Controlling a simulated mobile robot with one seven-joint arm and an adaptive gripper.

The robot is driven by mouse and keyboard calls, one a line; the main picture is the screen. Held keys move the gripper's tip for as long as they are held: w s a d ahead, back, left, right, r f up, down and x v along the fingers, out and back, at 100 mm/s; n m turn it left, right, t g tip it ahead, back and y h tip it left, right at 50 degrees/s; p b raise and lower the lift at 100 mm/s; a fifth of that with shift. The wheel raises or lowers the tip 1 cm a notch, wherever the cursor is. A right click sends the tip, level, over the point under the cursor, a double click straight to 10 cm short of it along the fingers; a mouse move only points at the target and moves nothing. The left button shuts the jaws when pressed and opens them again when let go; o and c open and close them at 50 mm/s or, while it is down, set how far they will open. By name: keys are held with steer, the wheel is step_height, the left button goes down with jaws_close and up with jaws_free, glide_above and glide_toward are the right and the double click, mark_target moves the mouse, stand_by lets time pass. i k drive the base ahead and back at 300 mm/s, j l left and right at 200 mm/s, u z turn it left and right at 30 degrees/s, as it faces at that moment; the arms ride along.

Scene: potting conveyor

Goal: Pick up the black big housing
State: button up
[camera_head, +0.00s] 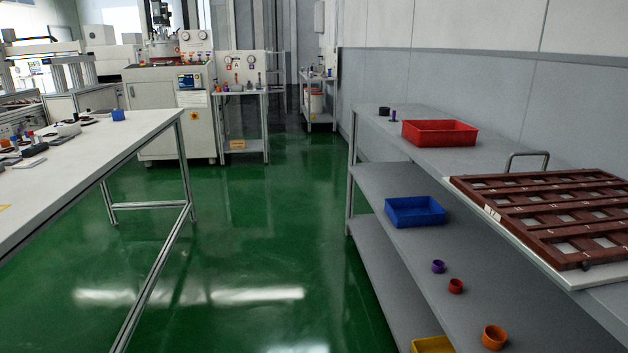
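A small black round part (384,111) stands at the far end of the grey rack's top shelf, beside a small purple part (393,116) and behind the red tray. It looks like a black housing, but it is too small here to be sure of its size. Several small dark parts also lie on the white table at the left, too small to tell apart. My gripper is not in view.
The grey rack (375,180) at right holds a red tray (440,133), a brown slotted frame (560,210), a blue tray (414,211) and purple, red and orange cups. A white table (90,165) stands left. Green floor (260,240) between them is clear. Machines stand behind.

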mark_target(383, 111)
steer(key=i+j, duration=0.15)
steer(key=i, duration=3.3)
steer(key=l+z, duration=0.05)
steer(key=l, duration=0.1)
